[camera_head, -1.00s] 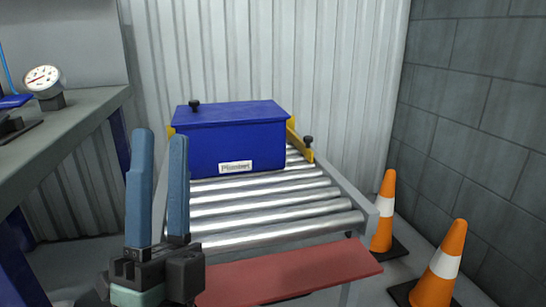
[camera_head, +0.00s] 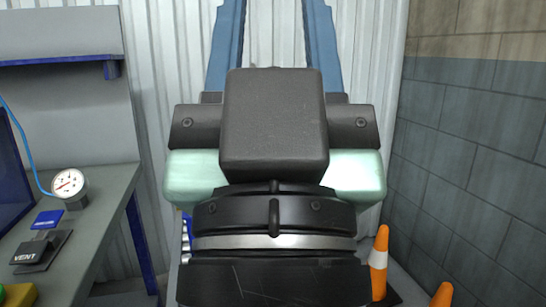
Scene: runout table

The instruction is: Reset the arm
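My gripper (camera_head: 273,25) fills the middle of the head view, close to the camera and pointing up. Its two blue fingers are wide apart, with only the pale corrugated wall between them. The fingertips run out of the top of the picture. The gripper is open and holds nothing that I can see. My gripper and wrist hide nearly all of the roller table and the blue box behind them.
A grey bench (camera_head: 95,215) stands at left with a dial gauge (camera_head: 69,184) and a black VENT piece (camera_head: 38,253). Two orange cones (camera_head: 380,262) (camera_head: 442,296) stand at lower right by the block wall (camera_head: 470,150). Corrugated wall (camera_head: 150,90) lies behind.

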